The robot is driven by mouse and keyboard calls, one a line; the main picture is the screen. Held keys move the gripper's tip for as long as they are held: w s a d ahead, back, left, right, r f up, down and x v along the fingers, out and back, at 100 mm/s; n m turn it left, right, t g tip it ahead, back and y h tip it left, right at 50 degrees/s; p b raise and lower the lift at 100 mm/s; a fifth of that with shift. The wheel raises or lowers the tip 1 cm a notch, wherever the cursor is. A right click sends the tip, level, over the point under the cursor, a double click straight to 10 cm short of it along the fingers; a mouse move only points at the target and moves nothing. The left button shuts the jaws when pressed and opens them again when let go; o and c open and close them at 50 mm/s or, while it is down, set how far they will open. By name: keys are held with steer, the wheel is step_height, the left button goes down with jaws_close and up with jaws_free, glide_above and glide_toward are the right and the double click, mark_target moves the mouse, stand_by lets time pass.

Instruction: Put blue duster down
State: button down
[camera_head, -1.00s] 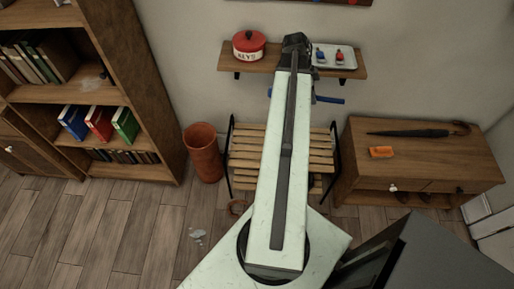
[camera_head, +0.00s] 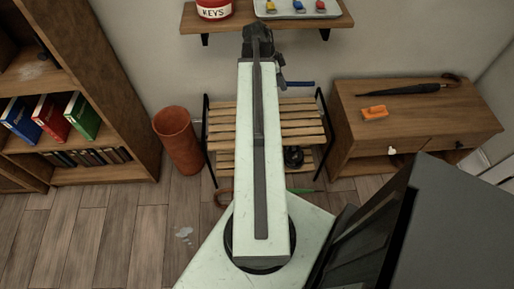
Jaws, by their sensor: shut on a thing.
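The blue duster (camera_head: 300,84) shows only as a short blue length sticking out to the right of my arm, above the slatted wooden bench (camera_head: 304,122). The rest of it is hidden behind my arm. My gripper (camera_head: 281,74) is shut on the duster; only a small dark part of it shows beside the arm, and its fingertips are not clear.
A wall shelf (camera_head: 334,22) holds a red keys pot (camera_head: 214,9) and a tray (camera_head: 263,10). The cabinet (camera_head: 349,143) at right bears an umbrella (camera_head: 405,89) and an orange object (camera_head: 374,113). A terracotta bin (camera_head: 179,141) stands left of the bench, near the bookcase (camera_head: 128,113).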

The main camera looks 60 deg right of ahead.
step_height(320, 180, down, 21)
steer(key=b, duration=1.8)
steer(key=shift+d+f+g, duration=0.2)
steer(key=shift+g, duration=0.1)
step_height(320, 180, down, 10)
steer(key=b, duration=1.1)
steer(key=shift+w+f, duration=0.1)
steer(key=shift+f, duration=0.05)
steer(key=shift+r+p, duration=0.2)
steer(key=shift+p, duration=0.1)
steer(key=shift+f, duration=0.15)
steer(key=c, duration=1.3)
jaws_free()
steer(key=p+v, duration=1)
steer(key=v, duration=0.2)
steer(key=shift+a+p, duration=0.15)
steer(key=shift+p, duration=0.15)
